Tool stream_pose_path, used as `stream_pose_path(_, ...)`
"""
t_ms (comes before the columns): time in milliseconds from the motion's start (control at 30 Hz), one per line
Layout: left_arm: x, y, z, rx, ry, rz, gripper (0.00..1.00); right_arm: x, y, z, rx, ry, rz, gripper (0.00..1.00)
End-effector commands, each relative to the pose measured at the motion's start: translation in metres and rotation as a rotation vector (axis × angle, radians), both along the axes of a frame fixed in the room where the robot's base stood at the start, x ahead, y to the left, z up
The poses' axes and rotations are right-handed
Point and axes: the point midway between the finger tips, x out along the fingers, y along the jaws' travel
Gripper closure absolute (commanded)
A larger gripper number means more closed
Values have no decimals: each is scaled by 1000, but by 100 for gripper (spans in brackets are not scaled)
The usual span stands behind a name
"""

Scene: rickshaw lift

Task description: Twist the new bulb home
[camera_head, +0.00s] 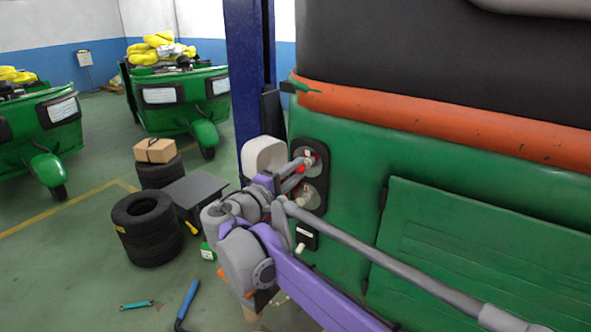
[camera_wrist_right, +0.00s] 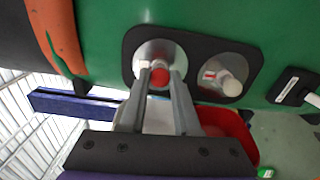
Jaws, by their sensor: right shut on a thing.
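My right gripper (camera_head: 306,160) reaches the upper round socket in the dark lamp plate (camera_head: 323,190) on the green rickshaw body. In the right wrist view, its two grey fingers (camera_wrist_right: 158,76) are shut on a small bulb (camera_wrist_right: 159,77) with red showing, which lies in front of the silver lamp cup (camera_wrist_right: 147,52). The fingers hide part of the bulb; I cannot tell how deep it sits. The second cup holds a white bulb (camera_wrist_right: 229,87) and is apart from the fingers. My left gripper is not in view.
A black box with a white plug (camera_wrist_right: 312,99) is beside the lamp plate. A red bin (camera_wrist_right: 240,132) lies below the fingers. A blue post (camera_head: 250,70), stacked tyres (camera_head: 147,230), a dark table (camera_head: 195,188) and floor tools (camera_head: 187,302) stand or lie to the left.

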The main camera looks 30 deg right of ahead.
Motion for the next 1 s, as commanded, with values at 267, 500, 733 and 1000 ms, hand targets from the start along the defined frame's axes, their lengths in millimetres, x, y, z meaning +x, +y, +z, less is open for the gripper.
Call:
stream_pose_path(267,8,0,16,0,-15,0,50,1,-1,4,50,-131,-1,96)
stream_pose_path(500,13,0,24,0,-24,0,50,1,-1,4,84,-220,-2,96)
stream_pose_path(733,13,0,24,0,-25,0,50,1,-1,3,90,-232,-1,96)
stream_pose_path(1000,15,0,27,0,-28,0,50,1,-1,3,98,-253,-3,96)
